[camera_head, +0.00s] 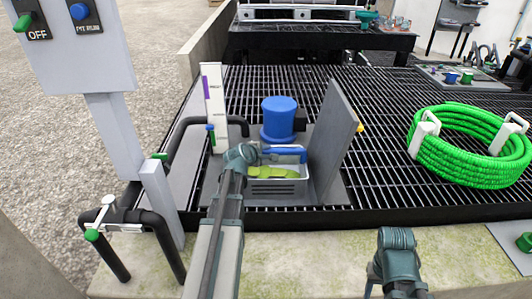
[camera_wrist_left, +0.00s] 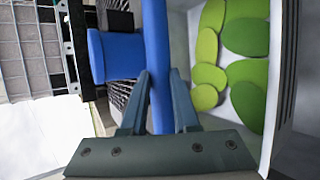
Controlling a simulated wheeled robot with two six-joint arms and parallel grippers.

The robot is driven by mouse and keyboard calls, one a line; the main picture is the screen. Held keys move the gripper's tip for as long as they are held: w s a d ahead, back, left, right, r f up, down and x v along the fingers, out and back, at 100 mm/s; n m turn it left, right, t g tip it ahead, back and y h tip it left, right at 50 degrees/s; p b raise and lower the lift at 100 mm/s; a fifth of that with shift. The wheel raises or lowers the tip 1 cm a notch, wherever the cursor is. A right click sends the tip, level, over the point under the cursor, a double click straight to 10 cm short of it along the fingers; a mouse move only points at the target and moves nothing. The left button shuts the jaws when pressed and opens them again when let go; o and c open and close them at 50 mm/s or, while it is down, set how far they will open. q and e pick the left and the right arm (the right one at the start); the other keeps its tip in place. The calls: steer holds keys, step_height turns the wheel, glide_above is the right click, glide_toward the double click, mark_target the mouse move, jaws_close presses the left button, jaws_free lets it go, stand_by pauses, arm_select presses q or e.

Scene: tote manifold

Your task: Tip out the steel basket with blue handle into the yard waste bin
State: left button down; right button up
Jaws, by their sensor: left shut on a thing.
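The steel basket (camera_head: 275,188) stands on the grey base plate beside the blue pump-like unit. Green leaf-like pieces (camera_head: 270,172) lie inside it and show in the left wrist view (camera_wrist_left: 240,75). Its blue handle (camera_head: 290,150) spans the top. My left gripper (camera_head: 252,153) is at the left end of the handle in the head view. In the left wrist view its two fingers (camera_wrist_left: 158,105) are closed around the blue handle (camera_wrist_left: 157,50). My right gripper (camera_head: 396,262) is low in the head view, away from the basket; its jaws cannot be made out. I see no yard waste bin.
The blue unit (camera_head: 279,118) stands just behind the basket, with a grey upright panel (camera_head: 334,135) to the right. A white-purple sign post (camera_head: 213,105) and black pipes are left. A coiled green hose (camera_head: 465,160) lies on the black grating at right.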

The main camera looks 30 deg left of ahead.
step_height(320, 180, up, 9)
steer(key=p, duration=0.7)
steer(key=shift+f+p, duration=0.2)
steer(key=shift+p, duration=0.2)
steer(key=shift+a+r, duration=0.1)
